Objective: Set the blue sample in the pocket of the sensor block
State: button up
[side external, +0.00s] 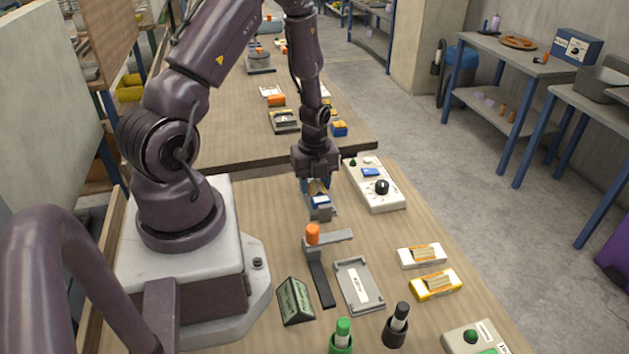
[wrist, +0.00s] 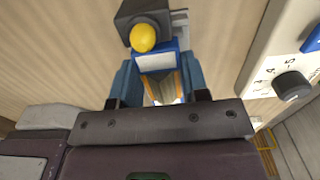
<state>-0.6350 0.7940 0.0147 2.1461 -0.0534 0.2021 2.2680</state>
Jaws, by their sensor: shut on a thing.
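My gripper (side external: 318,187) is shut on the blue sample (side external: 321,200), a small blue piece with a white label. In the wrist view the sample (wrist: 157,62) sits between the two blue fingers (wrist: 158,85), its label facing the camera. A dark grey block with a yellow dome (wrist: 143,38) stands right beyond the sample; I take it for the sensor block. In the side view a grey body (side external: 322,213) shows just below the sample. Whether the sample touches it or sits in its pocket cannot be told, and the pocket is hidden.
A white dial box (side external: 378,197) stands close to the right of my gripper. In front are an orange-topped post (side external: 313,233) on a dark bracket, a grey tray (side external: 358,285), a green wedge (side external: 295,300) and two cylinders. Two small packs (side external: 435,285) lie at right.

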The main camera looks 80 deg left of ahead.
jog(key=shift+f, duration=0.7)
dwell(0.8)
jog(key=o, duration=0.8)
jog(key=shift+o, duration=1)
jog(key=shift+r, duration=0.55)
notch_tip(320, 180, up, 12)
jog(key=shift+f, duration=0.1)
